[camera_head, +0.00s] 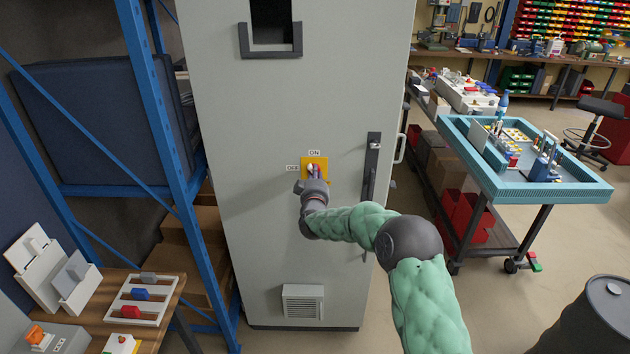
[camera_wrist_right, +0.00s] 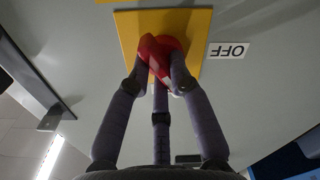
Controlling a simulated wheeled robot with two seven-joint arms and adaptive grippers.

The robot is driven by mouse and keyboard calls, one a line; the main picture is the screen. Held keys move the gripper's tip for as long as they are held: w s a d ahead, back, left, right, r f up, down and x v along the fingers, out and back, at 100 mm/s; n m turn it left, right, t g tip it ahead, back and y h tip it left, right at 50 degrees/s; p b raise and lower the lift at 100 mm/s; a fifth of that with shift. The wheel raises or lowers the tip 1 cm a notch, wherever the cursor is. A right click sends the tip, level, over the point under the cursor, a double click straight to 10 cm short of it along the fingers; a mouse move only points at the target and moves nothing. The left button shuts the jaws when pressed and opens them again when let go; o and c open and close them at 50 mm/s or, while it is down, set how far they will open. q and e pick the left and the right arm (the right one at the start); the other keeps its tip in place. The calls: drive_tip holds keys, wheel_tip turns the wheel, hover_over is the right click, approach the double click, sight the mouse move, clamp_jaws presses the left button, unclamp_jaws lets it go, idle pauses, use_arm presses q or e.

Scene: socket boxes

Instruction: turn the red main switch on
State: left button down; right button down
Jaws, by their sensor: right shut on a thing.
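The red main switch (camera_wrist_right: 158,55) sits on a yellow plate (camera_head: 320,162) on the front of the tall grey cabinet (camera_head: 240,130). In the head view an ON label (camera_head: 314,153) is above the plate and an OFF label (camera_head: 292,168) is to its left. My right gripper (camera_wrist_right: 162,75) is shut on the red switch, its fingers around the knob. In the head view the right gripper (camera_head: 312,176) covers most of the switch. The knob looks slanted in the right wrist view; its exact setting is hard to tell. My left gripper is not in view.
A door handle (camera_head: 372,150) is on the cabinet right of the switch. A blue shelf frame (camera_head: 160,110) stands close on the left. A wooden table (camera_head: 165,290) with trays is at lower left. A teal-topped cart (camera_head: 540,195) and a dark drum (camera_head: 590,325) are on the right.

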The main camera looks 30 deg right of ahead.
drive_tip(key=m+b, duration=0.1)
drive_tip(key=m, duration=0.1)
drive_tip(key=m+b, duration=0.1)
drive_tip(key=m, duration=0.1)
drive_tip(key=m+b, duration=0.1)
drive_tip(key=shift+f+m, duration=0.25)
drive_tip(key=shift+m, duration=0.15)
drive_tip(key=shift+b, duration=0.3)
drive_tip(key=c, duration=1.1)
unclamp_jaws()
drive_tip(key=shift+r, duration=0.1)
drive_tip(key=shift+m, duration=0.3)
drive_tip(key=v, duration=1.2)
